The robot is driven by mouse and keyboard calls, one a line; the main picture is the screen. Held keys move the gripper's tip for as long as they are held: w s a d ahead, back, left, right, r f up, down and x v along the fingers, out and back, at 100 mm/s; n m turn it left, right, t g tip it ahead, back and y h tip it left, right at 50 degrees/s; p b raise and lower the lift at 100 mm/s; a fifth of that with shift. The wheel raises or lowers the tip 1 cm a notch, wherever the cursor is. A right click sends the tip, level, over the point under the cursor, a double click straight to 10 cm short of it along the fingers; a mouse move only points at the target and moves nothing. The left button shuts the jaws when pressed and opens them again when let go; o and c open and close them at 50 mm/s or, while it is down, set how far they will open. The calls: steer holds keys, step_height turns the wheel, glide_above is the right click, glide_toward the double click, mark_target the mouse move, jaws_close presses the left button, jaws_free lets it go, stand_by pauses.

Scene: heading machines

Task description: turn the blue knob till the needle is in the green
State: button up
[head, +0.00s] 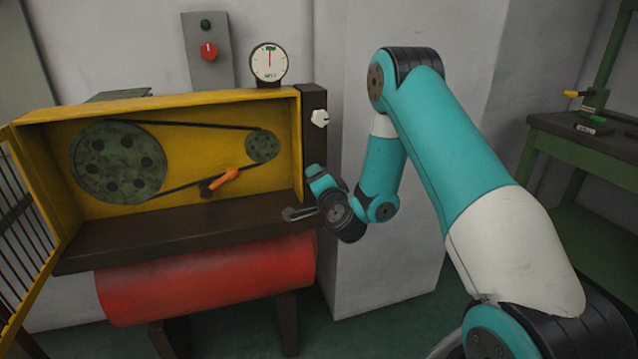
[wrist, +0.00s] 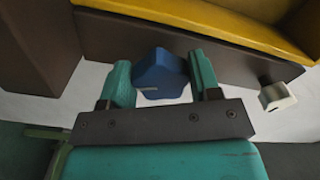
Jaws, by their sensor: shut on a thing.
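The blue knob (wrist: 160,76) sits between the two teal fingers of my gripper (wrist: 160,66) in the wrist view, and the gripper is shut on it. A pale line shows on the knob's face. In the head view the knob is hidden behind my arm's end. The round gauge (head: 268,66) stands on top of the yellow machine housing. Its thin red needle points nearly straight up, at the small green zone at the top of the dial; the needle's tip appears to lie in the green.
A white knob (head: 320,117) is on the dark post above my wrist. The yellow housing (head: 200,96) stands open, showing pulleys, a belt and an orange-handled lever (head: 224,179). A grey wall box (head: 207,52) carries a red knob. A green workbench (head: 575,130) stands at the right.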

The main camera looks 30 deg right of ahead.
steer(key=shift+m, duration=0.7)
steer(key=o, duration=0.9)
